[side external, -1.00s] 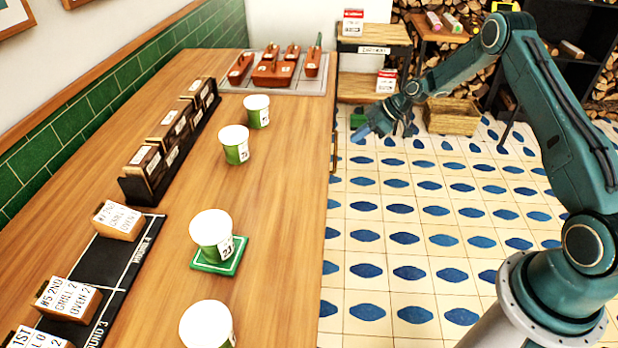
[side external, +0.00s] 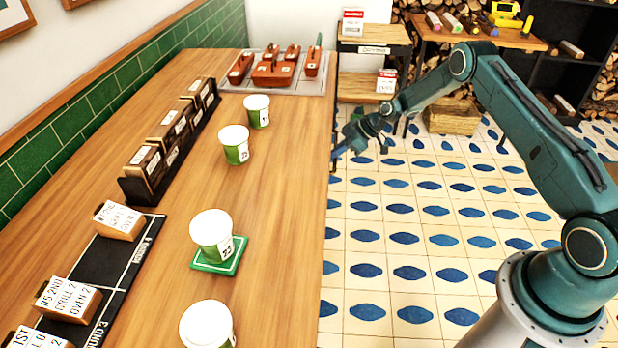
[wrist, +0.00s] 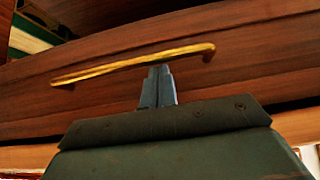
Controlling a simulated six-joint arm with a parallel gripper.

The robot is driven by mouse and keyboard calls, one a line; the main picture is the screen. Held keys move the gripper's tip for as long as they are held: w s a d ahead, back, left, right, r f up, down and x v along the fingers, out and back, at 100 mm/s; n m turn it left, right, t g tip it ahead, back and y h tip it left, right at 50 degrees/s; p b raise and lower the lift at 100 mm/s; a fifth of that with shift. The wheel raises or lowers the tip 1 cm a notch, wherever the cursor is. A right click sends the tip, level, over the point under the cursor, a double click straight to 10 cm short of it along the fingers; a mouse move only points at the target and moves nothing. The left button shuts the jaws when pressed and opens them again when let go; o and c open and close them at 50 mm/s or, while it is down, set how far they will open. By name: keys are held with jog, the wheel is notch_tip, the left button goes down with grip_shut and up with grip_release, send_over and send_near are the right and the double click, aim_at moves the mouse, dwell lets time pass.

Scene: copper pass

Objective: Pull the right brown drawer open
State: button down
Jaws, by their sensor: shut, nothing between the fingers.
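A brown drawer front (wrist: 240,42) fills the upper part of the wrist view. It carries a long brass bar handle (wrist: 110,69), which runs slantwise across it. My gripper (wrist: 158,72) is shut and empty, its fingertips at the lower edge of the handle near its right end. I cannot tell whether the tips touch it. In the side view my gripper (side external: 338,152) is at the right edge of the wooden counter (side external: 285,180). The drawer's face is hidden there, below the counter edge. I cannot tell whether the drawer is out at all.
Green-and-white cups (side external: 211,232) stand along the counter, one on a green coaster (side external: 225,262). A wicker basket (side external: 452,116) and shelves stand behind. The tiled floor (side external: 430,230) beside the counter is clear.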

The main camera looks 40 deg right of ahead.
jog(key=shift+w+a+f, duration=0.3)
jog(key=shift+a+f, duration=0.05)
jog(key=shift+f, duration=0.15)
jog(key=shift+d, duration=0.1)
jog(key=s+d, duration=2.3)
jog(key=shift+s+d, duration=0.15)
jog(key=shift+s, duration=0.1)
